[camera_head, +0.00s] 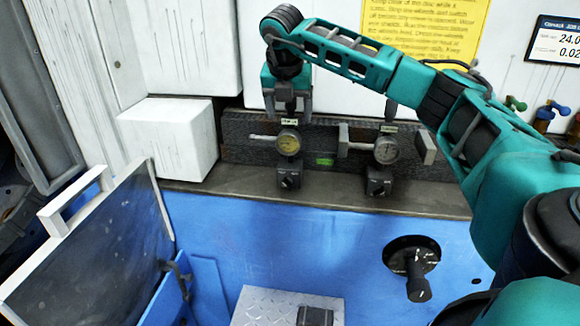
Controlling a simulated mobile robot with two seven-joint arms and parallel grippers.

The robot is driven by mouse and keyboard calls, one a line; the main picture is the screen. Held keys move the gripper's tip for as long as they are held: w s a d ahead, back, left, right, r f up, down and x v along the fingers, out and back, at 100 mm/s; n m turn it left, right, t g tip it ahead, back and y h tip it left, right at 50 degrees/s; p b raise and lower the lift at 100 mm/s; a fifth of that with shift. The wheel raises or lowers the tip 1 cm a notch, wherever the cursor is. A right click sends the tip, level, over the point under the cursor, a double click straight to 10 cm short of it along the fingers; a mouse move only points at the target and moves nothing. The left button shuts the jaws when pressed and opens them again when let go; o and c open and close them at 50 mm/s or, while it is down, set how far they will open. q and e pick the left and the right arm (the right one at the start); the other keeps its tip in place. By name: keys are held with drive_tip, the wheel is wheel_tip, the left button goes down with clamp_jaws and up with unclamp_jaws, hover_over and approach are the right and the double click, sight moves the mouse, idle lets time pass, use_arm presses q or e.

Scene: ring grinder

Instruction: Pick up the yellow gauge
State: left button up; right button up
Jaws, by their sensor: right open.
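My left gripper is not in view.
A second gauge with a whitish dial (386,150) stands to the right on the same ledge (330,194). A white box (170,140) is at the left. A dark tilted panel (95,250) stands at lower left.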

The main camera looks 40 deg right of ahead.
drive_tip(key=shift+x, duration=0.8)
drive_tip(key=shift+c, duration=0.3)
clamp_jaws()
drive_tip(key=shift+r, duration=0.2)
